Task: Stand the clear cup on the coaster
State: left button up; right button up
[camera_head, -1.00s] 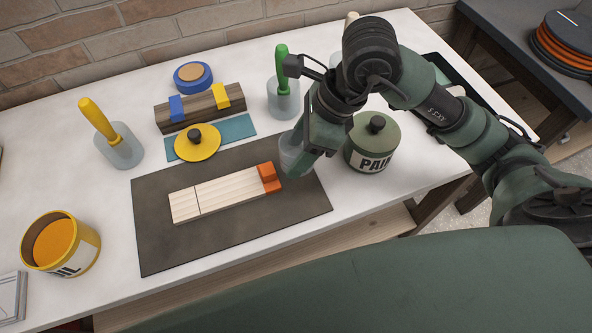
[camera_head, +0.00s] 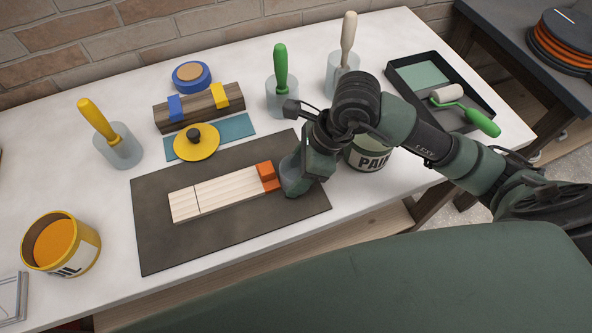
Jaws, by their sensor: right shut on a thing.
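No thing is plainly a coaster; a round blue-rimmed piece with a tan middle (camera_head: 192,75) lies at the back left and may be a coaster or a tape roll. My left gripper is not in view.
Wooden strips (camera_head: 215,194) lie on the dark mat (camera_head: 165,244). Clear holders with yellow (camera_head: 122,151), green (camera_head: 282,97) and cream handles stand around. A paint can (camera_head: 366,158) is partly behind my right arm. A roller tray (camera_head: 400,73) is at the back right.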

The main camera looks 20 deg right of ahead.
jog(key=o, duration=1.4)
